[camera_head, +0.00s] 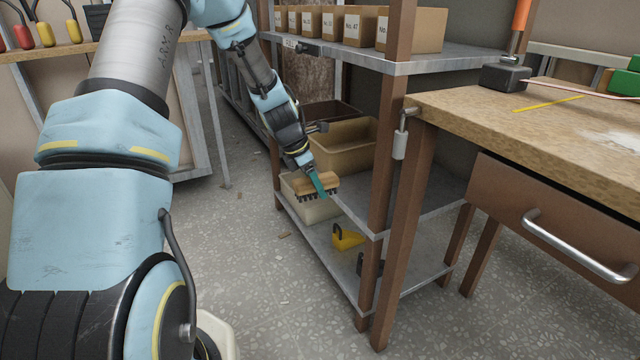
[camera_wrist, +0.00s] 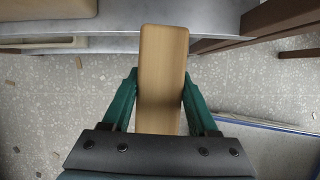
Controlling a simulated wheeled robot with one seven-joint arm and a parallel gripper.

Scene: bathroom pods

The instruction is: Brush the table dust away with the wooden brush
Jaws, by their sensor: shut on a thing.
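The wooden brush (camera_head: 316,184) has a light wooden block with dark bristles pointing down. My gripper (camera_head: 322,181) is shut on it, with a green finger showing on its side, in front of the shelf unit. In the wrist view the brush's wooden back (camera_wrist: 162,80) stands between the two green fingers of my gripper (camera_wrist: 160,95). The table (camera_head: 540,125) with a wooden top is at the right. A pale patch of dust (camera_head: 612,143) lies on its top near the right picture edge, partly cut off.
The metal shelf unit (camera_head: 400,68) stands between my gripper and the table, with bins (camera_head: 345,148) and boxes (camera_head: 418,30) on it. The floor (camera_head: 240,270) left of the shelf is mostly clear.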

